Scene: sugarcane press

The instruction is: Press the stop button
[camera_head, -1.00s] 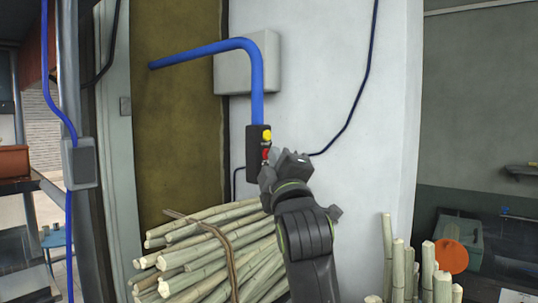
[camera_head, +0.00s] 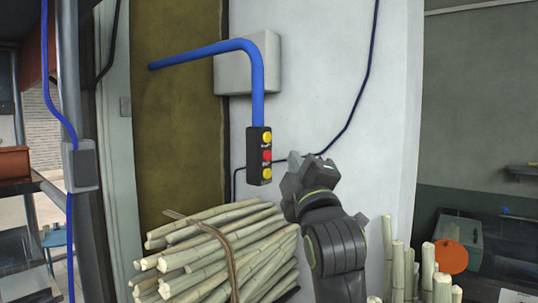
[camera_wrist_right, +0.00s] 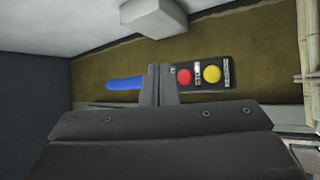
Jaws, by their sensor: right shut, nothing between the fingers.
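The black control box (camera_head: 258,168) hangs from the end of a blue pipe. It has a yellow button (camera_head: 267,137) on top, a red button (camera_head: 267,155) in the middle and another yellow button (camera_head: 267,173) below. My right gripper (camera_head: 292,160) is shut and empty, a little to the right of the box and apart from it in the head view. In the right wrist view the gripper's fingers (camera_wrist_right: 159,86) show beside the red button (camera_wrist_right: 185,76), with a yellow button (camera_wrist_right: 212,74) farther right. The fingers hide the rest of the box there. My left gripper is not in view.
A tied bundle of cane (camera_head: 215,245) lies below the box. The blue pipe (camera_head: 257,75) runs past a grey wall box (camera_head: 273,62). A white wall (camera_head: 330,60) stands behind. Upright cane stalks (camera_head: 398,270) stand at lower right.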

